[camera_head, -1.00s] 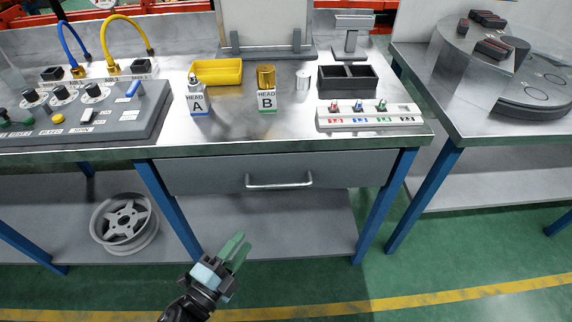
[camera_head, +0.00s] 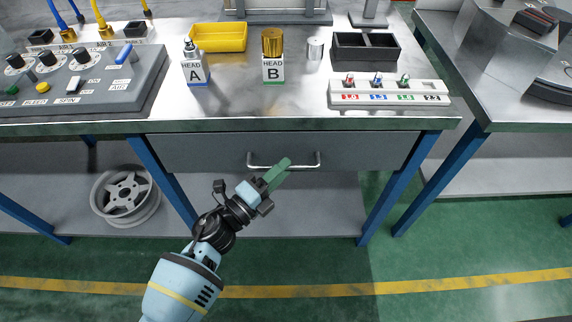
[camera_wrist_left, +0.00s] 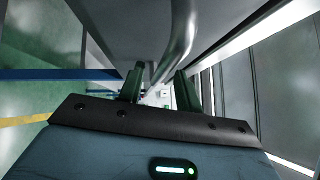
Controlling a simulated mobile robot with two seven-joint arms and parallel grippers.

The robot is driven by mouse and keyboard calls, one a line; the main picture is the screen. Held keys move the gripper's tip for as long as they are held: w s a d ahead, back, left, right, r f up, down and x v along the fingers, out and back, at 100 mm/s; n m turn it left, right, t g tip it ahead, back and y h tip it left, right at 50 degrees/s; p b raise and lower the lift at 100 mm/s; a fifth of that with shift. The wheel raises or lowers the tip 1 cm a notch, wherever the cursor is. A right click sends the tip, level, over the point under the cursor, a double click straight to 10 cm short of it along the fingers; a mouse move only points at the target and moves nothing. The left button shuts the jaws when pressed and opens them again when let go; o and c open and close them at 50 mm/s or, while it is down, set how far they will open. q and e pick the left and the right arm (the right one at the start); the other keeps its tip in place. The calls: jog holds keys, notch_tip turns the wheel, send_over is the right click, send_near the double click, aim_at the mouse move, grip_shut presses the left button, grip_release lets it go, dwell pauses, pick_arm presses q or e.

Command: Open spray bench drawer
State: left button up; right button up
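The spray bench drawer (camera_head: 205,152) is a grey front under the bench top, and it looks shut. Its silver bar handle (camera_head: 310,166) runs level across the middle. My left gripper (camera_head: 278,173), with green fingers, is at the handle's middle in the head view. In the left wrist view the two fingers (camera_wrist_left: 159,90) stand apart, and the handle (camera_wrist_left: 182,35) runs down toward the gap between them. I see no grip on the bar; whether a finger touches it I cannot tell. My right gripper is in neither view.
Blue legs (camera_head: 390,195) flank the drawer. A wheel (camera_head: 125,197) lies on the lower shelf.

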pick_arm(q)
jog(key=shift+x, duration=1.05)
grip_shut()
